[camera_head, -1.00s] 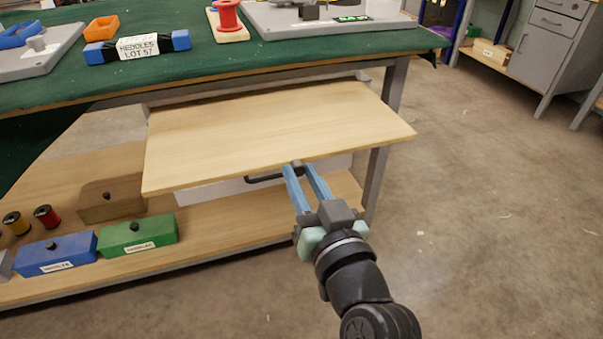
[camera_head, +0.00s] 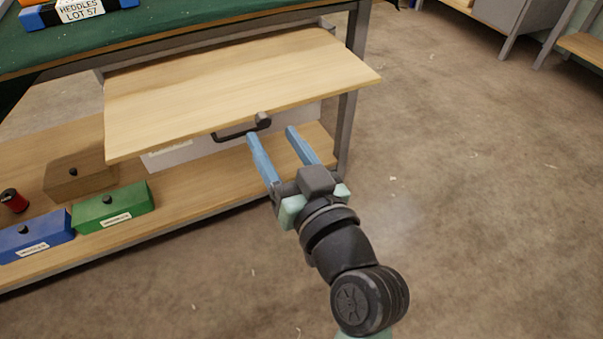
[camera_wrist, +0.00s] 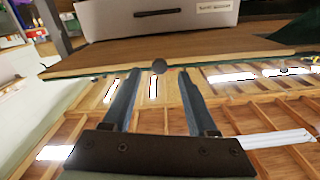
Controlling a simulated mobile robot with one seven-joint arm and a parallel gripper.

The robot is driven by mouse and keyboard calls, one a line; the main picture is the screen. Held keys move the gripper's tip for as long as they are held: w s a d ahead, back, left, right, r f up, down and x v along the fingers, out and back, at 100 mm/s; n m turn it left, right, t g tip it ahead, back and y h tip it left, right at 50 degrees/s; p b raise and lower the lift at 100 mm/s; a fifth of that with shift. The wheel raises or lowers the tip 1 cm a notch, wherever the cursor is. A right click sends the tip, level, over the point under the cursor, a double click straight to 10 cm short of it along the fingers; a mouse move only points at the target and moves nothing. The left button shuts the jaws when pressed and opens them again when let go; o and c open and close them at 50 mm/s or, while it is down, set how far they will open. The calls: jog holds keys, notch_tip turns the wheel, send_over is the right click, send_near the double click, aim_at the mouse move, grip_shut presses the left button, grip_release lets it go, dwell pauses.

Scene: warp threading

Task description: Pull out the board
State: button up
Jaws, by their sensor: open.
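The board (camera_head: 225,88) is a pale wooden panel that sticks out from under the green-topped table. A small dark knob (camera_head: 263,120) sits at its front edge. My gripper (camera_head: 272,134) is open and empty in front of that edge, its two blue fingers spread apart. In the wrist view the knob (camera_wrist: 159,66) shows between and just beyond the fingertips (camera_wrist: 158,73), with no finger seen touching it. The board's edge (camera_wrist: 90,68) runs across the picture there. The back part of the board is hidden under the tabletop.
A dark bar handle (camera_head: 232,136) on a pale drawer front shows just below the board. The lower shelf (camera_head: 170,195) carries a green box (camera_head: 112,207), a blue box (camera_head: 35,238) and a brown box (camera_head: 80,172). The floor (camera_head: 450,200) at the right is clear.

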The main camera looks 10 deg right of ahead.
jog(key=v, duration=1)
jog(key=shift+p, duration=0.45)
jog(key=shift+w, duration=0.1)
